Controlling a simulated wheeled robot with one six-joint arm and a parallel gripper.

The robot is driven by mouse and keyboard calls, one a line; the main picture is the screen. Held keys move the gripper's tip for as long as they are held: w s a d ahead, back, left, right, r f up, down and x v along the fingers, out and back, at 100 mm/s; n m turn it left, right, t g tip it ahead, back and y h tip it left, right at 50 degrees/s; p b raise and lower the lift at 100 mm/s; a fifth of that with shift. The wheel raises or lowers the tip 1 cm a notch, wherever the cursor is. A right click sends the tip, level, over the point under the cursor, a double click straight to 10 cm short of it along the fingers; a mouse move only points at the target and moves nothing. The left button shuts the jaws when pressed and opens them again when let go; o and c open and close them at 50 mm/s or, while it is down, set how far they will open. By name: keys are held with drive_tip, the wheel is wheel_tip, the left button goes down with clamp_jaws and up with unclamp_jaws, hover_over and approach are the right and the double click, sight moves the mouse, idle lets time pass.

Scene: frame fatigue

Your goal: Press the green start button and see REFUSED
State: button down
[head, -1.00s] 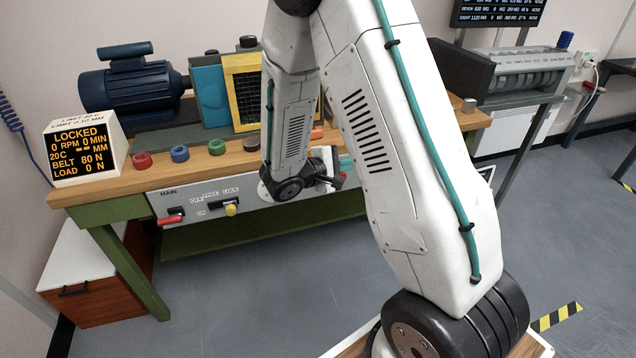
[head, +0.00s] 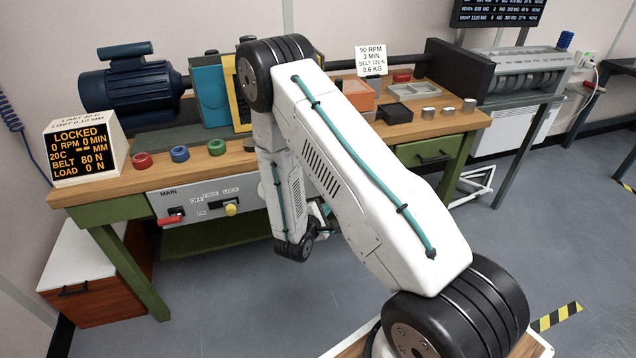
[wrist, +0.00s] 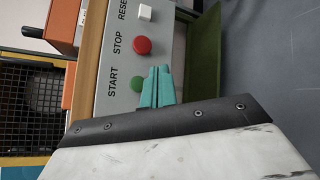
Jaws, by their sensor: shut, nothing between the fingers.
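In the wrist view the green START button (wrist: 137,83) sits on the grey panel (wrist: 112,60), with the red STOP button (wrist: 142,46) and white RESET button (wrist: 145,12) along the same row. My gripper (wrist: 158,78) has teal fingers, shut and empty. The fingers overlap the right edge of the green button in the picture; I cannot tell whether they touch it. In the head view my arm hides these buttons and most of the gripper. The display (head: 82,150) reads LOCKED, 0 RPM, 0 MIN, 20 C, BELT 80 N, LOAD 0 N.
The wooden bench (head: 120,185) carries red (head: 141,160), blue (head: 180,154) and green (head: 216,147) rings, a blue motor (head: 130,82) and an orange box (head: 358,95). The panel has a red-handled MAIN switch (head: 170,218) and a yellow LOCK knob (head: 232,209). Floor space is open at right.

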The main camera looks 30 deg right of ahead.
drive_tip(key=w+d, duration=0.2)
drive_tip(key=w, duration=0.6)
drive_tip(key=shift+d, duration=0.2)
drive_tip(key=shift+w, duration=0.2)
idle(1.7)
drive_tip(key=shift+w+d, duration=0.1)
drive_tip(key=shift+w, duration=0.2)
drive_tip(key=shift+w+d, duration=0.1)
drive_tip(key=shift+w, duration=0.3)
idle(0.8)
drive_tip(key=shift+s, duration=0.1)
drive_tip(key=shift+s+a, duration=0.2)
drive_tip(key=shift+s, duration=0.5)
drive_tip(key=shift+s+a, duration=0.25)
drive_tip(key=shift+s, duration=0.55)
drive_tip(key=shift+s+a, duration=0.2)
drive_tip(key=shift+s, duration=0.6)
drive_tip(key=shift+s+a, duration=0.25)
drive_tip(key=shift+s, duration=0.55)
